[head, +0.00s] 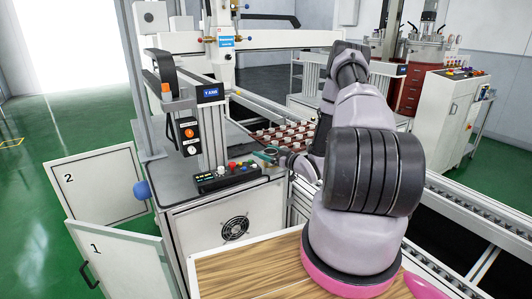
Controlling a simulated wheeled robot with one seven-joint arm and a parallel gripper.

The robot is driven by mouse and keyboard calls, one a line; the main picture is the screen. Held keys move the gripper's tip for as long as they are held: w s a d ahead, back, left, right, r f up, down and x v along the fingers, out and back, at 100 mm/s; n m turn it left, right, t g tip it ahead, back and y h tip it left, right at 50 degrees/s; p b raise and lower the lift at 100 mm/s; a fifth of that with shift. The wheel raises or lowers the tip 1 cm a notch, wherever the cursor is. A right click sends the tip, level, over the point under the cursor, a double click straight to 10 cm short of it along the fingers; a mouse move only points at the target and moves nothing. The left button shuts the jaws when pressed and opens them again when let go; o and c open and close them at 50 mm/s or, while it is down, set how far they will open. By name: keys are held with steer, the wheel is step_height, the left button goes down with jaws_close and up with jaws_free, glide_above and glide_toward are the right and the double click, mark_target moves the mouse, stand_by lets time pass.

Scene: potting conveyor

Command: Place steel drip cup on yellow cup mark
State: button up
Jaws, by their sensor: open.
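My gripper (277,156) is small in the head view, at the near right corner of the grey machine table (244,170). It is open, and its fingers point left over the table edge. A small round greyish thing (271,151) shows at the fingertips; it may be the steel drip cup, but it is too small to be sure. I cannot tell whether the fingers touch it. I cannot make out a yellow cup mark on the table; my arm hides part of the area to the right.
A control box with coloured buttons (229,176) stands on the table left of my gripper, beside an upright post with a display (208,93). A rack of red and white parts (285,133) lies behind. Cabinet doors (113,262) hang open at left. Conveyor rails (470,205) run at right.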

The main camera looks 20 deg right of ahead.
steer(key=v, duration=1.2)
steer(key=w+d+r+m+g+h, duration=0.1)
steer(key=w+d+r+g+h, duration=0.1)
steer(key=w+r+h, duration=0.3)
steer(key=w+d+r+g+h, duration=0.1)
steer(key=w+r, duration=0.2)
steer(key=r, duration=0.5)
steer(key=s+a+r+m+g+h, duration=0.1)
steer(key=s+r+m+g+h, duration=0.2)
steer(key=r, duration=1.1)
steer(key=s+a+r+m+h, duration=0.1)
steer(key=s+a+r+m, duration=0.1)
steer(key=s+a+r, duration=0.3)
steer(key=s+a+r+m+h, duration=0.1)
steer(key=s+a+r+m, duration=0.1)
steer(key=s+r, duration=0.45)
steer(key=s+a+r+g+y, duration=0.1)
steer(key=s+a+y, duration=0.1)
steer(key=s+a, duration=0.3)
steer(key=s+a+r+m+g+y, duration=0.1)
steer(key=s+a, duration=0.5)
steer(key=s, duration=0.8)
steer(key=shift+s+a+r+m+g+y, duration=0.15)
steer(key=shift+a+r+m+g+y, duration=0.2)
steer(key=shift+y, duration=0.35)
steer(key=shift+d+f, duration=0.1)
steer(key=shift+d, duration=0.05)
